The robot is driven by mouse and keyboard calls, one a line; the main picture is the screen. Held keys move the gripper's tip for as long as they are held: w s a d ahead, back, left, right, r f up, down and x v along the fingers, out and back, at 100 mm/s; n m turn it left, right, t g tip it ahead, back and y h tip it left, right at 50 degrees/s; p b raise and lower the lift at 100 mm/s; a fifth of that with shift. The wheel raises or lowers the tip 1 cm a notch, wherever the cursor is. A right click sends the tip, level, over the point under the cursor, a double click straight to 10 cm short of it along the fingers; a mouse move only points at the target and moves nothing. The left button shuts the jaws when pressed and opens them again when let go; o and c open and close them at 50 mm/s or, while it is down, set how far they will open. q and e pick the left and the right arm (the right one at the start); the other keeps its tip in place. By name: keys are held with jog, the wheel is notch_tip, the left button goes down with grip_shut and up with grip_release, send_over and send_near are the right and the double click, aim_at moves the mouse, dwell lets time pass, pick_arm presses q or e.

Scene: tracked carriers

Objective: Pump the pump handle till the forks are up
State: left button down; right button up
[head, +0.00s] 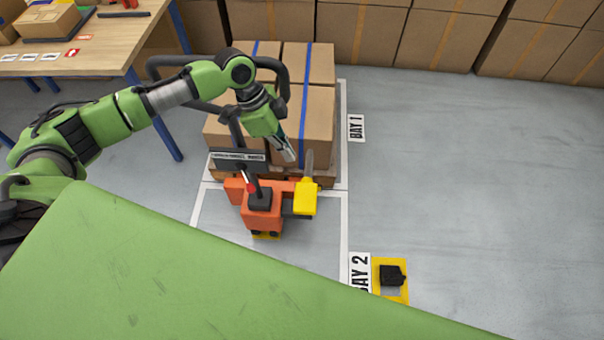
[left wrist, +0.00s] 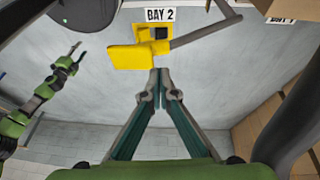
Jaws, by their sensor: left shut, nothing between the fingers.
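The orange pallet jack (head: 262,212) stands at the pallet's near end. A yellow pad (head: 305,197) with a grey bar, which looks like the pump handle, sits at its right; it also shows in the left wrist view (left wrist: 133,57). My left gripper (head: 290,156) is shut and empty, just above and left of the grey bar. In the left wrist view its fingertips (left wrist: 158,80) meet below the yellow pad, with no clear contact. The forks are hidden under the loaded pallet (head: 325,176). My right gripper (left wrist: 74,50) is at the left; its opening is unclear.
Brown cartons (head: 305,115) are stacked on the pallet in Bay 1. A yellow floor plate with a black block (head: 391,276) lies by the Bay 2 sign. The floor at right is clear.

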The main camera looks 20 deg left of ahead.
aim_at(308, 176)
pick_arm(q)
jog(key=p+x, duration=0.2)
jog(key=x, duration=0.8)
pick_arm(e)
notch_tip(308, 176, up, 2)
jog(key=shift+r, duration=0.15)
pick_arm(q)
jog(key=shift+s+f, duration=0.15)
